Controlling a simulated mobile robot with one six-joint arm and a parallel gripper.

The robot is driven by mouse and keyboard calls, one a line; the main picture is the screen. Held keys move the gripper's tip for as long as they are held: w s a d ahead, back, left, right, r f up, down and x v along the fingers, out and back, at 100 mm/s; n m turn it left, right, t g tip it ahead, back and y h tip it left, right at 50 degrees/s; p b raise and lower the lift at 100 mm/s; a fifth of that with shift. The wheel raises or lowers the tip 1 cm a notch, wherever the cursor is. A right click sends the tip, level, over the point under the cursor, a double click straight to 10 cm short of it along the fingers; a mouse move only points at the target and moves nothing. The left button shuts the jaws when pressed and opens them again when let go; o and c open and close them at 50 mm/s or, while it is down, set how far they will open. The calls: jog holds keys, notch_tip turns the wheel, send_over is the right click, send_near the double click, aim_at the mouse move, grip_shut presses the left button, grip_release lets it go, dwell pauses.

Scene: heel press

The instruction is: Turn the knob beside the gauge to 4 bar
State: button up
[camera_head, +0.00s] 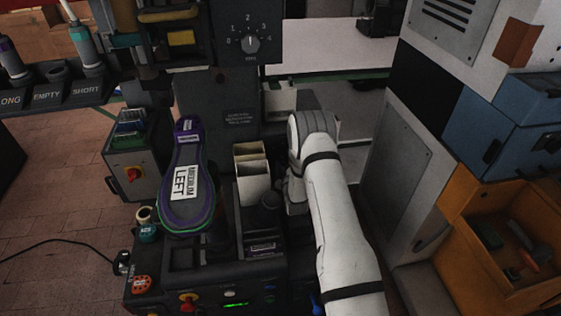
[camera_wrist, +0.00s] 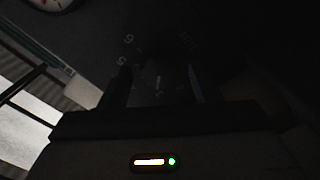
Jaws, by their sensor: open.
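In the wrist view a round white gauge (camera_wrist: 50,3) with a red mark is cut off at the top left corner. My gripper (camera_wrist: 160,88) is open, with one dark finger on each side of the knob in this view. I cannot tell if they touch it. In the head view my white arm reaches in from below, and its end hides the fingers, the gauge and this knob.
In the head view another knob (camera_head: 250,43) with a 0 to 4 scale sits on the upright black panel. A purple insole marked "MEDIUM LEFT" (camera_head: 185,183) rests on the press. Grey cabinet (camera_head: 405,165) and orange bin (camera_head: 470,222) stand at right; a bottle rack (camera_head: 47,96) is at left.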

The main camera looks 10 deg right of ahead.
jog(key=shift+c, duration=0.4)
jog(key=c, duration=0.9)
jog(key=shift+a, duration=0.5)
jog(key=shift+s+d, duration=0.15)
jog(key=shift+d, duration=0.05)
jog(key=shift+c, duration=0.2)
jog(key=shift+o, duration=0.2)
jog(key=shift+d+f, duration=0.3)
jog(key=shift+d, duration=0.2)
jog(key=shift+a+r, duration=0.1)
jog(key=shift+a, duration=0.05)
jog(key=o, duration=1)
jog(key=shift+r, duration=0.1)
